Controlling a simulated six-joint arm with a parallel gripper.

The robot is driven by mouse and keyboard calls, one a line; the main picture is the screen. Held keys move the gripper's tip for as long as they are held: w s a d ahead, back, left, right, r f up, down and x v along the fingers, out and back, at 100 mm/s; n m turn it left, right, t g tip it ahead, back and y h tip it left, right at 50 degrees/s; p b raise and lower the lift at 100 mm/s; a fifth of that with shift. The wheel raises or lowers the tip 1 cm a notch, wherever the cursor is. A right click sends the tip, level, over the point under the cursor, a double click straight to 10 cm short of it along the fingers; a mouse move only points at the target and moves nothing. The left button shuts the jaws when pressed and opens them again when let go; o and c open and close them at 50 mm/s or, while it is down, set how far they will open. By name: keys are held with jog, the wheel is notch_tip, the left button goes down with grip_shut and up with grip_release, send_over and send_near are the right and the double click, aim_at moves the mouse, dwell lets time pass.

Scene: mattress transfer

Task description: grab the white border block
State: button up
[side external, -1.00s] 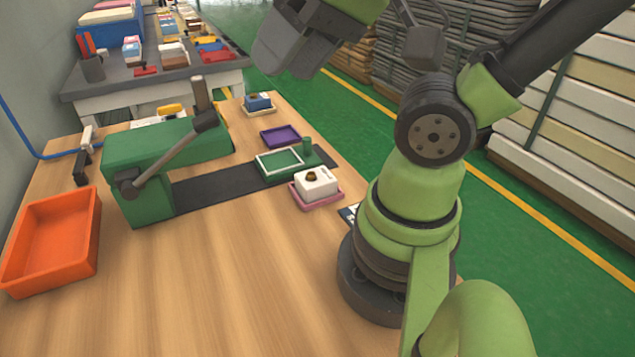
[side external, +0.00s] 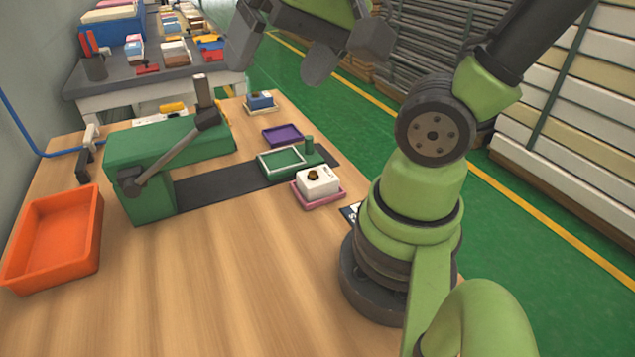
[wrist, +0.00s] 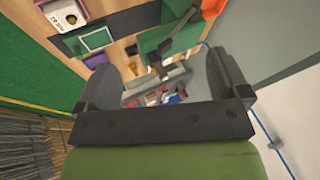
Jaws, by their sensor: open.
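The white block (side external: 318,182) has a dark round knob on top and sits on a pink tray (side external: 322,199) on the wooden table, right of the green fixture plate. In the wrist view the white block (wrist: 65,14) shows at the top left, partly cut off by the frame edge. My gripper (side external: 281,66) is high above the far part of the table, up and back from the block, with its fingers spread. In the wrist view my gripper (wrist: 162,68) is open, with nothing between its fingers.
A green press (side external: 160,160) with a lever stands left of the block. A framed green plate (side external: 281,160), a purple tray (side external: 283,135) and a blue block (side external: 260,101) lie behind. An orange bin (side external: 52,245) is at the left. The front table is bare.

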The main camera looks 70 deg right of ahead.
jog(key=w+d+f+m+g+h, duration=0.1)
jog(key=w+d+f+m+g, duration=0.1)
jog(key=w+d+f+m, duration=0.25)
jog(key=m+g, duration=0.4)
jog(key=m, duration=1.1)
send_over(312, 173)
jog(key=f, duration=1.3)
jog(key=shift+s+a+f, duration=0.2)
jog(key=shift+s+f, duration=0.05)
jog(key=shift+f, duration=0.1)
notch_tip(312, 173, down, 4)
jog(key=shift+w+d+f, duration=0.1)
jog(key=shift+w+f, duration=0.05)
jog(key=shift+f, duration=1.4)
jog(key=shift+w+d+f, duration=0.1)
jog(key=shift+f, duration=1.4)
jog(key=shift+c, duration=0.2)
jog(key=c, duration=1)
